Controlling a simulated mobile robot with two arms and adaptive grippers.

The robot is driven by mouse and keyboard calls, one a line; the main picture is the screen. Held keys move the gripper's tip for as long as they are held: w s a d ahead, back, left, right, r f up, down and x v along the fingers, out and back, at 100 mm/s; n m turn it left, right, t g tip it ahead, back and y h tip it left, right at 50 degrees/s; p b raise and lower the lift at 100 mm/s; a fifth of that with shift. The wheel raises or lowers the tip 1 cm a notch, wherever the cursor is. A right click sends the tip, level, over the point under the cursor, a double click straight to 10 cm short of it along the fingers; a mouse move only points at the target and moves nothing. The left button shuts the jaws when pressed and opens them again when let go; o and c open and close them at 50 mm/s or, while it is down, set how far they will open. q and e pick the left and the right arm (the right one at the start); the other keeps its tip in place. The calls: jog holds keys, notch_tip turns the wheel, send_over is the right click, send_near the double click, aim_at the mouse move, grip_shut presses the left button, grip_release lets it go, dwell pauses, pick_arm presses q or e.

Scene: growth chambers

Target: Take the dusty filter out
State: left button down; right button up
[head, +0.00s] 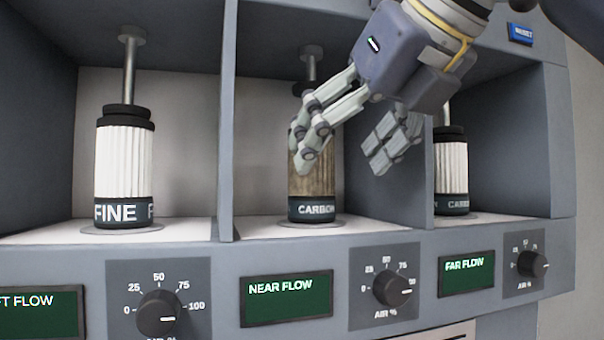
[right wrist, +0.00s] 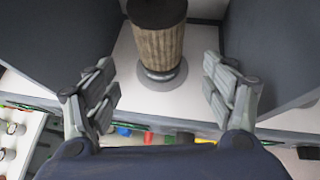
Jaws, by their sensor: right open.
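The dusty filter (head: 314,176) stands upright in the middle chamber, brown and pleated, with a dark band reading "CARBON" at its base. My right gripper (head: 352,152) is open in front of the middle chamber, and its fingers hide part of the filter's upper half in the head view. In the right wrist view the filter (right wrist: 158,45) stands ahead, between and beyond the open fingers (right wrist: 165,90), apart from both. Its foot rests on a round grey plate on the white floor. My left gripper is not in view.
A clean white filter marked "FINE" (head: 123,165) stands in the left chamber. Another white carbon filter (head: 451,172) stands in the right chamber. Grey dividers (head: 229,120) flank the middle chamber. Below are the near flow display (head: 287,298) and dial (head: 392,287).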

aim_at(323, 164)
jog(key=x, duration=0.3)
jog(key=shift+w+f, duration=0.1)
jog(key=shift+w+a+f+p, duration=0.1)
jog(key=shift+w+a+p, duration=0.1)
jog(key=shift+w+p, duration=0.15)
jog(key=w, duration=0.1)
jog(key=a+p, duration=0.1)
jog(key=w+p, duration=0.1)
jog(key=shift+w+a+f, duration=0.25)
jog(key=shift+w+f, duration=0.05)
jog(key=shift+f, duration=0.05)
jog(key=shift+x, duration=0.95)
jog(key=shift+w+d+f, duration=0.1)
jog(key=shift+f, duration=0.1)
jog(key=shift+c, duration=0.2)
jog(key=c, duration=1.2)
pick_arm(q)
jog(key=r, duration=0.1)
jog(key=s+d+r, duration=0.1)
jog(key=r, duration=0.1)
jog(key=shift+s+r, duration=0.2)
